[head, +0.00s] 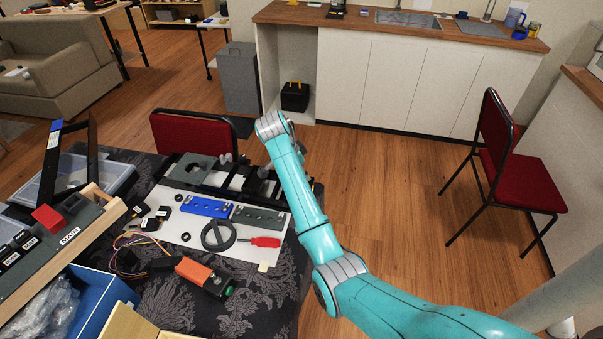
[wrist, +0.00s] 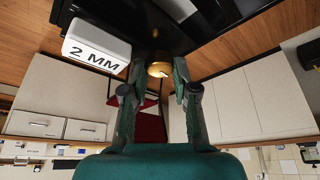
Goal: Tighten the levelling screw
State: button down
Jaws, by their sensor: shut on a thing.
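In the wrist view, a round brass-coloured levelling screw (wrist: 159,70) sits under the edge of a dark panel. My gripper (wrist: 160,78) has its two dark green fingers on either side of the screw's head and is shut on it. The screw's thread and lower end cannot be made out. A white block marked "2 MM" (wrist: 96,46) is beside the screw to the left, apart from the fingers. In the head view, the screw cannot be made out, and my gripper is mostly hidden around the far end of my teal arm.
The patterned table (head: 195,298) carries a white board with a blue block (head: 206,207), a grey block (head: 262,218), a black ring (head: 218,236) and a red screwdriver (head: 265,241). A red chair (head: 195,133) stands behind it. Floor at right is open before another chair (head: 520,180).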

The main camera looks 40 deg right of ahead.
jog(key=c, duration=0.9)
grip_release()
jog(key=shift+n, duration=0.3)
jog(key=shift+s+n+t, duration=0.15)
jog(key=shift+n+t, duration=0.45)
jog(key=shift+n, duration=0.6)
jog(key=n+t, duration=0.1)
jog(key=n, duration=0.3)
jog(key=shift+s+d+n+t+y, duration=0.1)
jog(key=shift+n+t+y, duration=0.3)
jog(key=n+t, duration=0.1)
jog(key=n, duration=0.2)
jog(key=shift+s+d+n+y, duration=0.1)
jog(key=shift+n+y, duration=0.2)
jog(key=shift+y, duration=0.1)
jog(key=n+y, duration=0.1)
jog(key=n, duration=0.2)
jog(key=shift+d+n+t, duration=0.1)
jog(key=shift+n+t, duration=0.2)
jog(key=shift+t, duration=0.1)
jog(key=v, duration=1)
jog(key=shift+s+r, duration=0.15)
jog(key=shift+r, duration=0.2)
